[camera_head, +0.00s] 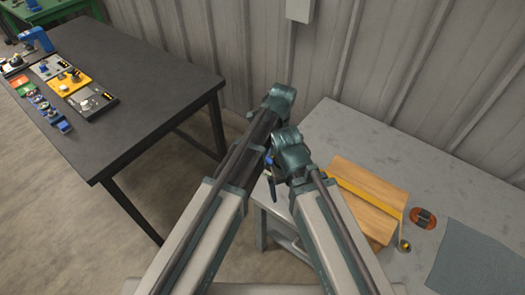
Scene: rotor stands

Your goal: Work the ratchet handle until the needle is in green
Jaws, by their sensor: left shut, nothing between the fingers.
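I cannot make out a ratchet handle, a needle or a green zone in the head view. My left gripper (273,188) shows small and dark blue between my two raised arms, partly hidden by them. It is shut and empty, and I see nothing of the task touching it. My right arm rises from the bottom to a teal joint in the middle, and its gripper does not show.
A dark table (150,70) at left bears a yellow plate (72,80), a blue tool (40,38) and several small parts. A grey table (345,130) at right bears a wooden block (372,185), an orange-and-dark item (423,217) and a grey mat (480,262). A corrugated wall stands behind.

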